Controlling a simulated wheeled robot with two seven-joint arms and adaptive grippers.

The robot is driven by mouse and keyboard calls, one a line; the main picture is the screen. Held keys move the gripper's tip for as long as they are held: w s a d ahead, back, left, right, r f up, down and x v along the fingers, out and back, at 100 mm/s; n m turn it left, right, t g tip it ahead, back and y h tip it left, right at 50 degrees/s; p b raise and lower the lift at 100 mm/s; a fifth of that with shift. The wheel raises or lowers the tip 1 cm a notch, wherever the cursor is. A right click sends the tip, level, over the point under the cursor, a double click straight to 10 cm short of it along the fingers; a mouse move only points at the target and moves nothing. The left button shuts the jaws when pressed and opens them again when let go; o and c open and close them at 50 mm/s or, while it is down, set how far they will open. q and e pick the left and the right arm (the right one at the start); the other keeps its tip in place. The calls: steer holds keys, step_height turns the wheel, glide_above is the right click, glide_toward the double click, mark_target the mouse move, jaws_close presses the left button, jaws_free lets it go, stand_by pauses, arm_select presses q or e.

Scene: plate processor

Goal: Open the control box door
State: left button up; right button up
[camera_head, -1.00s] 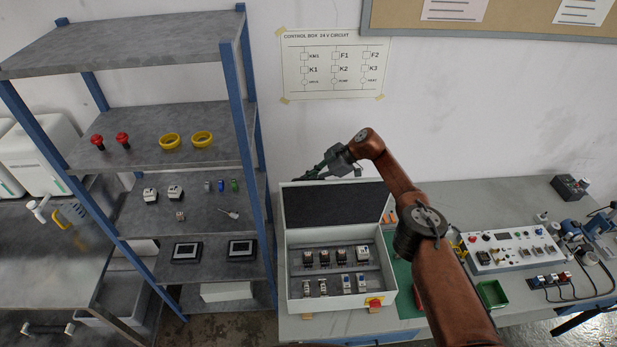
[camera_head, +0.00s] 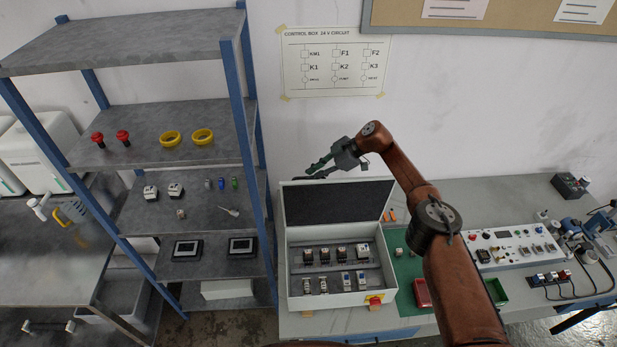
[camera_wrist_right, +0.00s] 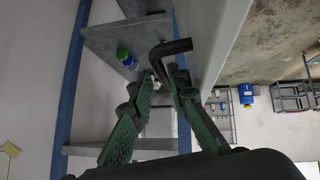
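The control box (camera_head: 292,270) is a pale box on the table with rows of components inside. Its door (camera_head: 340,203), with a dark inner face, stands raised at the back edge, so the box is open. My right gripper (camera_head: 318,170) is just above and behind the door's top edge. In the right wrist view, its two green-padded fingers (camera_wrist_right: 164,80) are apart, with a black bent bar (camera_wrist_right: 170,48), perhaps the door's handle, at their tips. I cannot tell whether they touch it. My left gripper is not in view.
A blue-post shelf (camera_head: 245,100) with small parts stands close left of the box. A red knob (camera_head: 375,300) is on the box's front. On the right are a green mat (camera_head: 405,270), a red tray (camera_head: 422,293) and a control panel (camera_head: 510,245). A wall is behind.

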steer(key=v, duration=0.9)
